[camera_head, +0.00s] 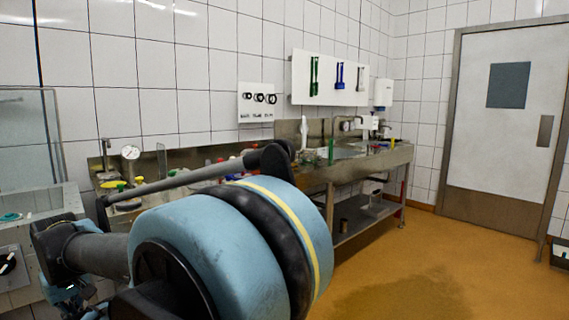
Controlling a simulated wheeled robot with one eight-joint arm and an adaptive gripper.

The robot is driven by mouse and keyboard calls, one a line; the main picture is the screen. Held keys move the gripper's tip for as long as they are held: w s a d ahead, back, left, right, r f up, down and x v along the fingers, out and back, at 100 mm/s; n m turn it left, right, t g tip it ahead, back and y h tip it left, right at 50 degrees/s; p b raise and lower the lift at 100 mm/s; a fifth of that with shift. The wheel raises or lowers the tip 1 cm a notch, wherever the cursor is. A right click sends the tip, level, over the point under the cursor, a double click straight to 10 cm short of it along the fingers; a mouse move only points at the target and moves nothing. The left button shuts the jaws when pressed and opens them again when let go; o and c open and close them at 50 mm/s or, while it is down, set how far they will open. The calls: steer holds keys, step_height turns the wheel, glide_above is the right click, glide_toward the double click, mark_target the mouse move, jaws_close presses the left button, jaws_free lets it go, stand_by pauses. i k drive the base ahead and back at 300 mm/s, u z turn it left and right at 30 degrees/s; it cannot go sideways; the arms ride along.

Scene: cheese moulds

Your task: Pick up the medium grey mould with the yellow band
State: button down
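I cannot make out the medium grey mould with the yellow band in this view. My own arm, with large blue and black joints, fills the lower left and centre and hides part of the counter. A yellow stripe runs around one of my blue joints; it is part of my arm. I cannot make out my gripper's fingers anywhere. Small items with red and yellow tops (249,147) show just above my arm on the counter, too small and partly covered to identify.
A steel counter (376,163) with a sink runs along the tiled wall, with a lower shelf (362,220). A round gauge (130,152) stands at its left. A machine (22,262) stands far left. The orange floor (440,250) is clear towards the closed door (503,125).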

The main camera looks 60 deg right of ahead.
mark_target(297, 161)
steer(key=z, duration=2.15)
steer(key=k, duration=0.6)
steer(key=z, duration=0.35)
steer(key=i, duration=0.45)
steer(key=z, duration=0.7)
steer(key=i, duration=1.1)
steer(key=u, duration=0.5)
steer(key=i, duration=0.75)
steer(key=u, duration=0.5)
